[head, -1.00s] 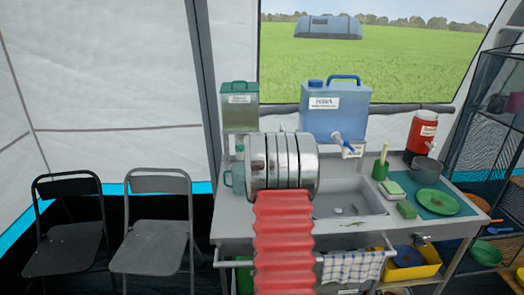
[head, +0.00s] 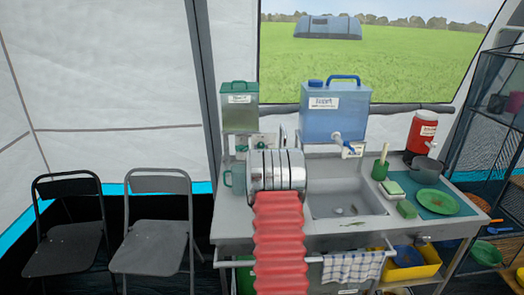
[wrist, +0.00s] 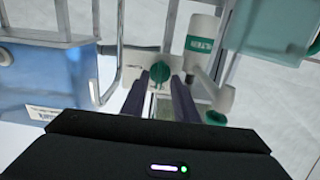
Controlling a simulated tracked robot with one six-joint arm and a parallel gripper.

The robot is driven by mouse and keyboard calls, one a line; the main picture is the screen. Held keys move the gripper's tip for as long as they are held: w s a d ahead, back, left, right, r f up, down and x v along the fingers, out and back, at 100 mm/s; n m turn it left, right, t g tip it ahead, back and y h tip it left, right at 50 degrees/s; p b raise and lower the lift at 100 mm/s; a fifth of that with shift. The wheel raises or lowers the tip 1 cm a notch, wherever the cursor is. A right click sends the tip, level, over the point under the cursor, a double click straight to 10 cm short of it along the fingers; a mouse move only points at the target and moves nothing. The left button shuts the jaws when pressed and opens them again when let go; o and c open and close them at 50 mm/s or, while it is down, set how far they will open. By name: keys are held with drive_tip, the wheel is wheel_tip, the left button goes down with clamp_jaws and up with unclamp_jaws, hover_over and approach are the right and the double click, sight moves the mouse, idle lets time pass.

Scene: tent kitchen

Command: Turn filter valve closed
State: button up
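In the wrist view a green valve knob (wrist: 160,72) sits on a pale plate, upright in the picture. In the head view, part of a pale plate shows behind the sink counter's left side, just above my arm. My gripper is hidden there behind my metal wrist.
A blue water container (head: 336,112) with a tap stands right of my arm, also in the wrist view (wrist: 55,80). A green-lidded tank (head: 240,112) and a green mug (head: 236,178) are left.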

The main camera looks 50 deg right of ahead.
drive_tip(key=shift+w+d, duration=0.25)
clamp_jaws()
